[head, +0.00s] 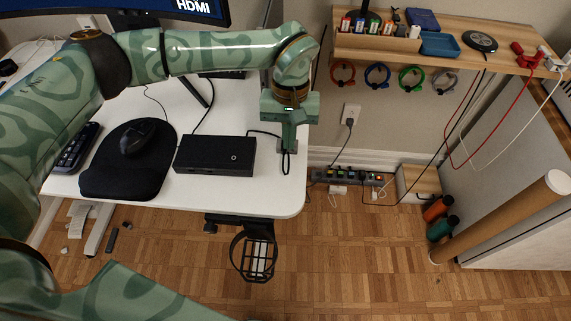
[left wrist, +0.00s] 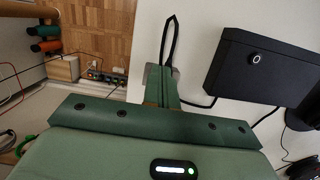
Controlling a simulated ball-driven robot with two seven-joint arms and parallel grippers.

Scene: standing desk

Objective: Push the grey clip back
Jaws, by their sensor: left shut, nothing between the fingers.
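My left gripper (head: 289,138) points down at the right edge of the white desk, its fingers shut with nothing between them. In the left wrist view the shut fingers (left wrist: 162,88) reach over a small grey clip (left wrist: 149,73) at the desk edge. The fingers hide most of the clip, and I cannot tell whether they touch it. A black cable loop (left wrist: 168,38) sticks out past the clip onto the desk; it also shows in the head view (head: 285,164). My right gripper is out of view.
A black box (head: 214,156) with a cable sits left of the gripper, beside a mouse on a black mat (head: 110,178). A wooden shelf (head: 450,53) with hanging coloured loops is on the wall to the right. A power strip (head: 347,176) lies below.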

